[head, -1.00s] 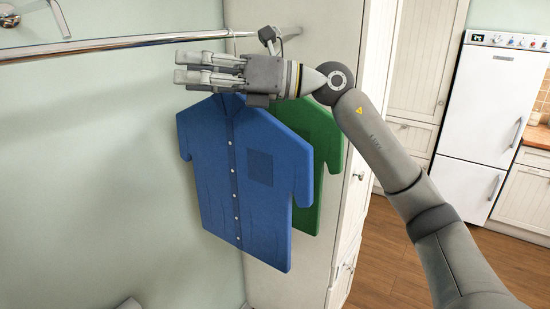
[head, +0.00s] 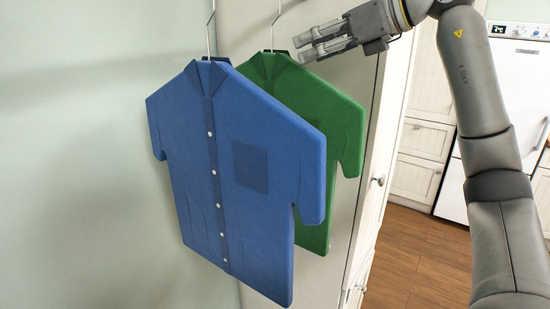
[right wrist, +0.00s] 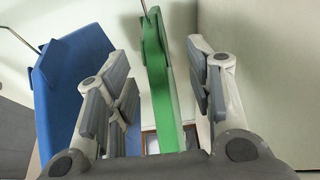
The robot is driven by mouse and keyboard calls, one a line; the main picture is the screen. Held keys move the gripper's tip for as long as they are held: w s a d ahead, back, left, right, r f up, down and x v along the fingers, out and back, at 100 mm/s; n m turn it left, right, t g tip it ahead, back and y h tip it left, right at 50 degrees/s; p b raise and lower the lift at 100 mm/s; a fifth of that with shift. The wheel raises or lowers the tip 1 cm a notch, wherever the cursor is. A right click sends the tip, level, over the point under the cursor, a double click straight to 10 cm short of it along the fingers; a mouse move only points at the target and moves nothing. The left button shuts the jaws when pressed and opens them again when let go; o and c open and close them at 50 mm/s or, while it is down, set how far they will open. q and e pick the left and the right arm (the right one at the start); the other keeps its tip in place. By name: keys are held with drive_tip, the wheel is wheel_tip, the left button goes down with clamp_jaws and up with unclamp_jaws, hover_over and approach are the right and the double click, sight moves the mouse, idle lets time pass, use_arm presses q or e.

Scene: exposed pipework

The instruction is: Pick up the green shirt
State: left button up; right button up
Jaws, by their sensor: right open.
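The green shirt (head: 318,205) hangs on a hanger behind the blue shirt, which hides much of its left side. My right gripper (head: 301,50) is open near the green shirt's collar, at its upper right in the head view. In the right wrist view the green shirt (right wrist: 158,85) appears edge-on, between the two open fingers of the right gripper (right wrist: 158,100). I cannot tell whether either finger touches it. My left gripper is in neither view.
The blue shirt (head: 240,185) hangs closest, left of the green one; in the right wrist view it (right wrist: 65,85) is left of the fingers. A tall pale cabinet (head: 365,215) stands right behind the shirts. A white fridge (head: 512,95) is at the far right.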

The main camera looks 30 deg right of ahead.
sight(288, 54)
drive_tip(key=w+a, duration=0.2)
drive_tip(key=a, duration=0.1)
drive_tip(key=shift+w+f+p, duration=0.15)
drive_tip(key=shift+f+p, duration=0.15)
drive_tip(key=shift+f, duration=0.05)
drive_tip(key=shift+w+f, duration=0.15)
drive_tip(key=shift+w, duration=0.2)
drive_tip(key=x, duration=0.1)
drive_tip(key=p+x, duration=0.2)
drive_tip(key=x, duration=0.1)
drive_tip(key=shift+w+d, duration=0.3)
drive_tip(key=shift+d, duration=0.05)
drive_tip(key=shift+w+a+f, duration=0.15)
drive_tip(key=shift+w+a, duration=0.1)
drive_tip(key=shift+w, duration=0.2)
drive_tip(key=shift+d, duration=0.1)
drive_tip(key=shift+s, duration=0.15)
drive_tip(key=c, duration=0.5)
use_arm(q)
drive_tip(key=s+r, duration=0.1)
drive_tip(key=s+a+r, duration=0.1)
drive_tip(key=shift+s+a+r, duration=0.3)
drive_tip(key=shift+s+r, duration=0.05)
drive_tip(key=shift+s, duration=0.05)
use_arm(e)
clamp_jaws()
